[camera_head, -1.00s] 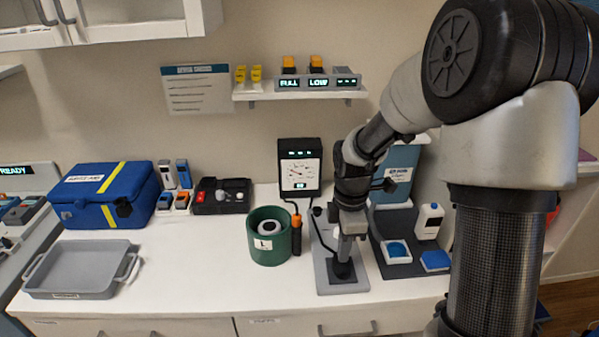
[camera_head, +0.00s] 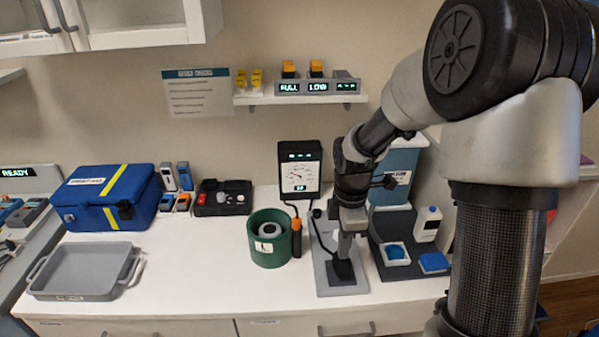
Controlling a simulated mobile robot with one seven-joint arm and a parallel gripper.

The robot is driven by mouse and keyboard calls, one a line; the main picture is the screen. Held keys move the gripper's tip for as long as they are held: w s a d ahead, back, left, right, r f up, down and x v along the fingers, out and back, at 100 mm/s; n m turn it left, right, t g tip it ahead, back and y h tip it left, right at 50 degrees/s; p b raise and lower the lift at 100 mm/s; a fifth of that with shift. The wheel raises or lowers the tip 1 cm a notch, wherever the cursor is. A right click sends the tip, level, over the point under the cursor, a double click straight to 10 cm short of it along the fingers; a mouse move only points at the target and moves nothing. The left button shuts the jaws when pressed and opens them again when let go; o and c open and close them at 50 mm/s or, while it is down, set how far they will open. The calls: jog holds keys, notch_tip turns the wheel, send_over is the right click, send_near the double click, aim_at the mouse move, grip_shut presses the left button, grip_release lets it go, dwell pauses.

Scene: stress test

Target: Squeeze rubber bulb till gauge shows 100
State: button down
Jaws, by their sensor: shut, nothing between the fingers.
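The bulb is partly hidden by my gripper. A dark tube (camera_head: 318,228) runs beside my gripper on the plate.
A green tub (camera_head: 254,252) with a roll inside and an orange-topped tool (camera_head: 296,235) stand left of the plate. A dark tray (camera_head: 401,268) with blue pads and a white bottle (camera_head: 427,223) is at the right. A blue case (camera_head: 90,215) and grey tray (camera_head: 60,285) are further left.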

jog(key=shift+f, duration=0.1)
jog(key=shift+f+b, duration=0.7)
jog(key=shift+f, duration=0.3)
jog(key=shift+r+p, duration=1)
jog(key=shift+r, duration=0.1)
jog(key=shift+r, duration=0.1)
jog(key=shift+r+p, duration=2.5)
jog(key=shift+r, duration=0.45)
jog(key=s+r+m+t, duration=0.5)
jog(key=s+r+m, duration=1.3)
jog(key=r, duration=0.3)
jog(key=shift+s+t, duration=0.2)
jog(key=shift+t, duration=0.1)
